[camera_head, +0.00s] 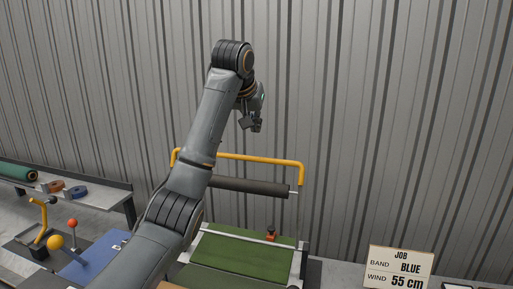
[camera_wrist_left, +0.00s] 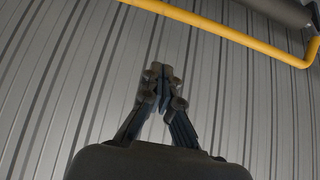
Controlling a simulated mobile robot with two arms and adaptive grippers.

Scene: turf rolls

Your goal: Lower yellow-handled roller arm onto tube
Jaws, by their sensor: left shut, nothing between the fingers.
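The roller arm has a yellow handle (camera_head: 262,159) with a dark grey roller (camera_head: 250,187) below it. It is raised above the green turf bed (camera_head: 240,250). The handle also crosses the top of the left wrist view (camera_wrist_left: 210,27), with the end of the roller (camera_wrist_left: 278,10) at the top right. My left gripper (camera_head: 256,125) is above the handle, in front of the wall, apart from it. Its fingers are shut and empty in the left wrist view (camera_wrist_left: 160,75). My left arm hides the left part of the roller. I cannot make out the tube. My right gripper is not in view.
At the left a bench (camera_head: 100,198) holds a green roll (camera_head: 18,172) and rolls of orange and blue tape. A yellow knob (camera_head: 55,242) and red knob (camera_head: 72,223) stand near a blue plate (camera_head: 92,258). A job sign (camera_head: 398,267) reads BLUE, 55 cm.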

